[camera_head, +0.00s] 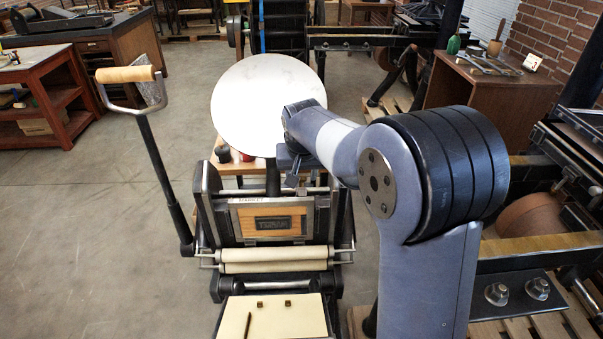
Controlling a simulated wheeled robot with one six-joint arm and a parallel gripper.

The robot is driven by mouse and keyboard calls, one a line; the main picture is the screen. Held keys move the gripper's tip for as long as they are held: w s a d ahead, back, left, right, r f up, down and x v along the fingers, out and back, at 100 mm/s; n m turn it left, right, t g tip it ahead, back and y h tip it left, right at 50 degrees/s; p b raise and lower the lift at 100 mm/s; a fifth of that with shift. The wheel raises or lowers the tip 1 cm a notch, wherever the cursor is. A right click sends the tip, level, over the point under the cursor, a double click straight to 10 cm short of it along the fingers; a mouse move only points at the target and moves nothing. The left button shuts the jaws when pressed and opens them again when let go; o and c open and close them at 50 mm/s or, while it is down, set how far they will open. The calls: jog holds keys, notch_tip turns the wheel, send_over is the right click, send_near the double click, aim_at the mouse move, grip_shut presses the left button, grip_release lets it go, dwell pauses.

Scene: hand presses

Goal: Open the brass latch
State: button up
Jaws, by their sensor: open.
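I cannot make out a brass latch clearly; it may be hidden or too small. A hand press stands in the middle, with a dark metal frame (236,222) upright in its bed. My gripper (291,180) is small and partly hidden by my own arm. It points down above the frame's upper right part, in front of the lower edge of the round white disc (262,95). It appears open, with nothing seen between its fingers. I cannot tell whether it touches the press.
Two pale rollers (273,254) lie below the frame. A cream board (270,320) in front bears small dark pieces. A lever with a wooden handle (126,74) rises at left. A wooden cabinet (475,95) stands back right. Floor at left is clear.

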jog(key=shift+w+f, duration=0.1)
jog(key=shift+f, duration=0.15)
jog(key=shift+c, duration=0.5)
